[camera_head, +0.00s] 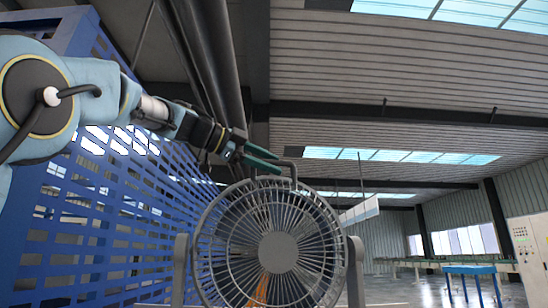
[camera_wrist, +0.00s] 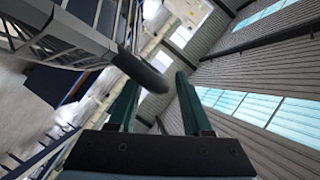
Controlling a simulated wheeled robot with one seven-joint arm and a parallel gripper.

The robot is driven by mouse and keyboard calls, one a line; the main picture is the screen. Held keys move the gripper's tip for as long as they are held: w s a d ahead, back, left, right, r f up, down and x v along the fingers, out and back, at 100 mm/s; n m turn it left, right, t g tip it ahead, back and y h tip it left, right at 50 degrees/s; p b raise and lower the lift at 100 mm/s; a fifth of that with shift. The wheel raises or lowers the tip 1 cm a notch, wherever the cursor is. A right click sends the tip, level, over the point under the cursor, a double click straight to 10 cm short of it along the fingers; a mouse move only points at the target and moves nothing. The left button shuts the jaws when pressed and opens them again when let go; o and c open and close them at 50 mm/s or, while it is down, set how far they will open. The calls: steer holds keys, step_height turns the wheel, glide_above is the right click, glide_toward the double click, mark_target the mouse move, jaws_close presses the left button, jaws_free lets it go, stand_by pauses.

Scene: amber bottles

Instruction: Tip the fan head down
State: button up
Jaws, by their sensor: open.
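The fan (camera_head: 278,252) stands front-on at the bottom middle of the head view, its round grey wire cage upright between two side posts. A thin handle (camera_head: 292,168) rises from the top of the cage. My gripper (camera_head: 268,160) is at the handle, with its green fingers pointing right. In the wrist view my gripper (camera_wrist: 158,82) is open, and a dark rounded bar (camera_wrist: 143,70), apparently the handle, reaches between its fingertips. Whether a finger touches it I cannot tell. The fan's cage (camera_wrist: 60,32) shows at the upper left there. The fan's base is out of view.
A tall blue lattice structure (camera_head: 110,210) stands at the left behind my arm. A blue table (camera_head: 468,270) and a pale control cabinet (camera_head: 527,250) stand far back at the right. The room right of the fan looks free.

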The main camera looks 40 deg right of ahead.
steer(key=shift+s+d+f, duration=0.15)
steer(key=shift+d, duration=0.5)
jaws_close()
stand_by(1.0)
